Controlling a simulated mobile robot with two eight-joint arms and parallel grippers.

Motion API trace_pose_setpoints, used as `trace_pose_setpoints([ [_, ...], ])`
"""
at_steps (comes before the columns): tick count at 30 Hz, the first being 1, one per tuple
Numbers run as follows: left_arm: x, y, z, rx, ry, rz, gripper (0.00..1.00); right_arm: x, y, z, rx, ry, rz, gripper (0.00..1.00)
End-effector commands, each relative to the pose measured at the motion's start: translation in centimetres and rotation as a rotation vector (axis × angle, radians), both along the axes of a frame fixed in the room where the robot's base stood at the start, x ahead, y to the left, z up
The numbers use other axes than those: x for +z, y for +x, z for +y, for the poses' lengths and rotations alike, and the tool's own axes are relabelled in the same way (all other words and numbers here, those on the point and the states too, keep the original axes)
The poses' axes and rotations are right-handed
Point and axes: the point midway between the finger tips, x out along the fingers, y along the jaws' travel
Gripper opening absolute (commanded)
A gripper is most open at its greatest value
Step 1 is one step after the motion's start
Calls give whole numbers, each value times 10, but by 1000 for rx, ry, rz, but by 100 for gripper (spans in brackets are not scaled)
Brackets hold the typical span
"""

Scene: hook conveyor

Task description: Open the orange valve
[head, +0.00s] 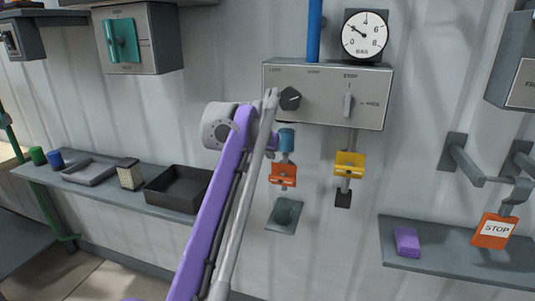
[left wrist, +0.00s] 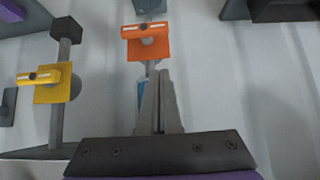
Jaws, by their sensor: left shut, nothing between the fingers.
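The orange valve (head: 283,176) is on a short vertical pipe below the grey control box. It has a square orange plate with a bar-shaped handle lying across the pipe. In the left wrist view, which is turned upside down, the orange valve (left wrist: 147,50) is just beyond the fingertips. My left gripper (left wrist: 157,78) is shut and empty, over the pipe near its blue section (head: 287,139). I see no contact with the valve. In the head view my left arm hides most of that gripper. My right gripper is not in view.
A yellow valve (head: 349,165) is on a neighbouring pipe to the right. The control box (head: 372,88) with a dial and switch is above, with a pressure gauge (head: 365,36) on top. Shelves stand at left and right.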

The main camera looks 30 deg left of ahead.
Motion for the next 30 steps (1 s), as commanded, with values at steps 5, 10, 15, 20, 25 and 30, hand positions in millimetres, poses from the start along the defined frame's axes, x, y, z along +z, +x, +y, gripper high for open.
trace_pose_setpoints([
  [5, -29, 28, 6, -1, -1, 0, 0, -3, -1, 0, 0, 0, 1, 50],
  [10, -56, 34, 8, 1, -1, 1, 0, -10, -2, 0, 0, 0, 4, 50],
  [15, -71, 34, 8, 1, -1, 0, 0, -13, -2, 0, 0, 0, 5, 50],
  [20, -75, 33, 8, 1, -1, 0, 0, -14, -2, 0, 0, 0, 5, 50],
  [25, -75, 33, 8, 1, -1, 0, 0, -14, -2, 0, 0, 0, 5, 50],
  [30, -75, 33, 8, 1, -3, -1, 0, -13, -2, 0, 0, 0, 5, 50],
])
